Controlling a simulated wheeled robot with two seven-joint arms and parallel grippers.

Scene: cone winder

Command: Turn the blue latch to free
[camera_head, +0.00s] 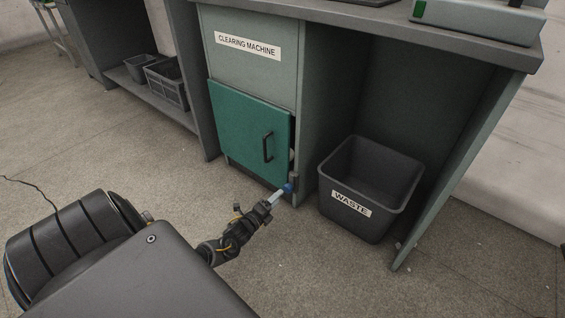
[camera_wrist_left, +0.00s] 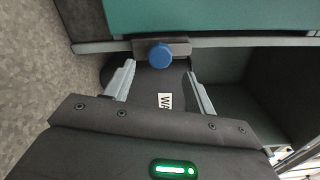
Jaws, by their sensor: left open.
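The blue latch (camera_wrist_left: 160,55) is a round blue knob on a grey plate at the edge of the cabinet. In the head view the latch (camera_head: 288,187) shows small at the lower right of the green door (camera_head: 245,130), partly hidden by my gripper. My left gripper (camera_head: 281,192) reaches it from the lower left. In the left wrist view my left gripper (camera_wrist_left: 158,88) is open, its two fingers apart, with the knob ahead and between them in the picture. I cannot tell whether a finger touches it. My right gripper is not in view.
A black waste bin (camera_head: 345,208) stands on the floor just right of the latch. The green door has a dark handle (camera_head: 268,147). The grey worktop (camera_head: 400,25) overhangs above. Dark crates (camera_head: 165,82) sit on a low shelf at left. The floor in front is mostly clear.

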